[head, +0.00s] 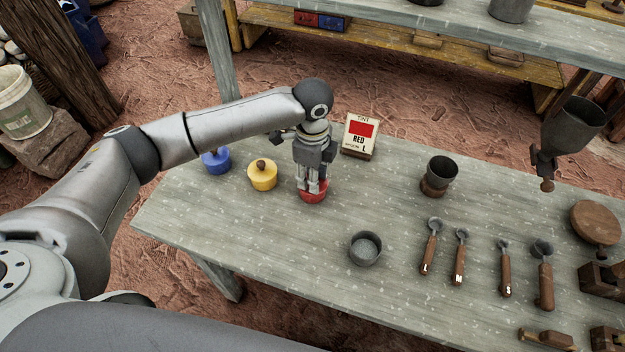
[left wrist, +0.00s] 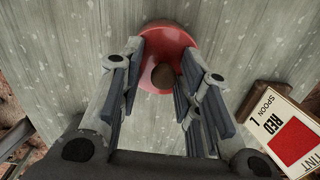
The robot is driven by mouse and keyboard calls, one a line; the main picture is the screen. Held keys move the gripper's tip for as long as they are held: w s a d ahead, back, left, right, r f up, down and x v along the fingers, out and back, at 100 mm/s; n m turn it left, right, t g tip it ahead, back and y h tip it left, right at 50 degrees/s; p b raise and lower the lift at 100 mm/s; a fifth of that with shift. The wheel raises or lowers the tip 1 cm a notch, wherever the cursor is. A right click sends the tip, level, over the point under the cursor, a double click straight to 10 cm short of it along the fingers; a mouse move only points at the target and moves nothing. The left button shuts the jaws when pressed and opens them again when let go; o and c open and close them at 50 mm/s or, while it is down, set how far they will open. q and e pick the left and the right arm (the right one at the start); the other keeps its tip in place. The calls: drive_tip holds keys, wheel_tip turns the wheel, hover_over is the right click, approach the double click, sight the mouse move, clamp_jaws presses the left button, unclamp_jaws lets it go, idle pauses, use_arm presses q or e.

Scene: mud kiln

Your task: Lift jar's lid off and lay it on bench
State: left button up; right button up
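A red jar (head: 313,195) stands on the grey wooden bench (head: 210,215), largely hidden by my gripper in the head view. In the left wrist view its round red lid (left wrist: 170,40) shows from above, with a brown knob (left wrist: 163,76). My left gripper (head: 313,188) points down directly over the red jar. In the left wrist view its fingers (left wrist: 160,95) are apart on either side of the knob, with a gap visible on both sides. My right gripper is not in view.
A yellow jar (head: 262,176) and a blue jar (head: 216,161) stand to the left. A tint card reading RED (head: 360,136) stands just behind right. A small grey bowl (head: 365,248), a dark cup (head: 441,172) and several spoons (head: 459,258) lie to the right. The bench's front left is bare.

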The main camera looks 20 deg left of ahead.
use_arm(q)
drive_tip(key=shift+f, duration=0.2)
clamp_jaws()
drive_tip(key=shift+f, duration=0.1)
